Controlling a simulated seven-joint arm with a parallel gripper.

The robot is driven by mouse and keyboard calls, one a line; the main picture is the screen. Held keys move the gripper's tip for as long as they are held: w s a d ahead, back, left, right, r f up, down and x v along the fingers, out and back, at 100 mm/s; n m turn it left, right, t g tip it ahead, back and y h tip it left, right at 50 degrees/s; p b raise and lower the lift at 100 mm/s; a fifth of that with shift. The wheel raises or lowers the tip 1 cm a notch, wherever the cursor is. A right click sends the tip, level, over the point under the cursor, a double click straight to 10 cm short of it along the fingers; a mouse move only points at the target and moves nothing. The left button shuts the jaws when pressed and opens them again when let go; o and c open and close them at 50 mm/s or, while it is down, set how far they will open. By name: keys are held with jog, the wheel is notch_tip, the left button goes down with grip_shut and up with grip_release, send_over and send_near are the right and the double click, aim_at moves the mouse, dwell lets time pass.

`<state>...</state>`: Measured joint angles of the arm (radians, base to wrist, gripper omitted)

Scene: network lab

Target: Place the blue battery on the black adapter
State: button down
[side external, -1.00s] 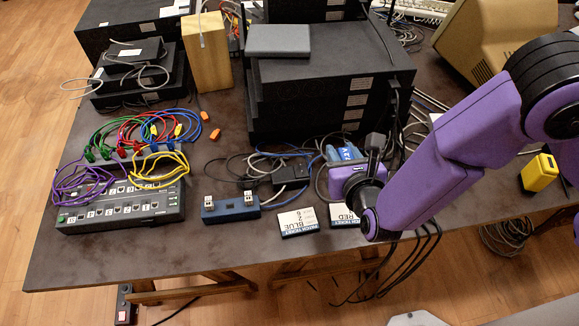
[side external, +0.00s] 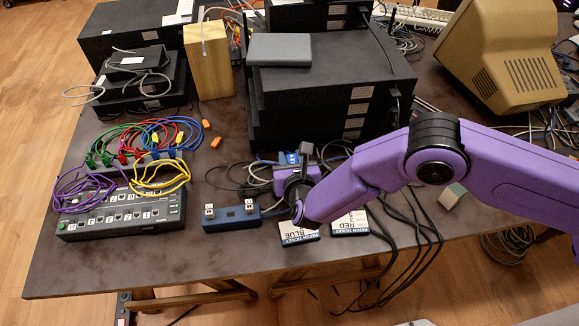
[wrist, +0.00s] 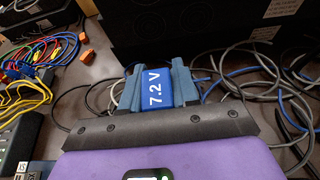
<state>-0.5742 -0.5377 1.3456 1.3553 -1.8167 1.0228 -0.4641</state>
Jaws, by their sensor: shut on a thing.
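The blue battery, marked 7.2 V, (wrist: 156,88) is between the two blue-grey fingers of my gripper (wrist: 156,84) in the wrist view. My gripper is shut on it. In the side view my gripper (side external: 291,158) is over the cables in front of the black equipment stack, with a bit of blue showing at its fingers. I cannot make out the black adapter now. A black box with cables lay in that area in the earlier side view, and my gripper and wrist now cover the spot. How high the battery is above the table is unclear.
A blue bar with two white sockets (side external: 231,216) and two patch ticket cards (side external: 298,233) lie in front. A network switch with coloured cables (side external: 122,213) is at left. The black stack (side external: 330,95) stands close behind. Loose cables (wrist: 270,85) surround the spot.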

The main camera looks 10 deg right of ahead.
jog(key=shift+w+a+f, duration=0.2)
jog(key=shift+w+f, duration=0.05)
jog(key=shift+f, duration=1.6)
jog(key=shift+f, duration=0.15)
jog(key=c, duration=0.8)
grip_release()
jog(key=shift+c, duration=0.2)
jog(key=shift+s+r, duration=0.15)
jog(key=shift+r, duration=0.1)
jog(key=v, duration=1.1)
jog(key=shift+s+r, duration=0.15)
jog(key=shift+s, duration=0.2)
